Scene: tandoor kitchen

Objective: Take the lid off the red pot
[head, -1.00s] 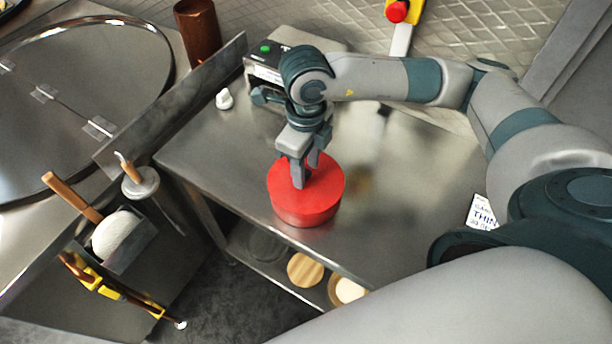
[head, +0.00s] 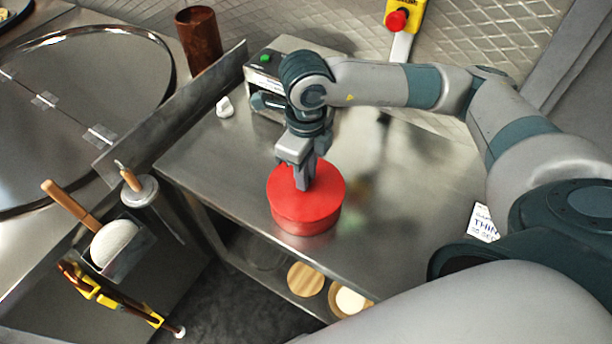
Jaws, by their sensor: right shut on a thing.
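The red pot (head: 305,222) stands upright on the steel table, near its front edge. Its red lid (head: 325,189) covers the top and looks seated on the pot. My right gripper (head: 303,182) points down at the middle of the lid and is shut on the lid's handle, which the fingers hide. My left gripper is not in view.
The steel table (head: 400,220) has free room right of the pot. A boxy device with a green button (head: 265,58) and a small white object (head: 224,107) stand behind. A metal upright panel (head: 180,105) edges the table's left. A printed card (head: 483,222) is at right.

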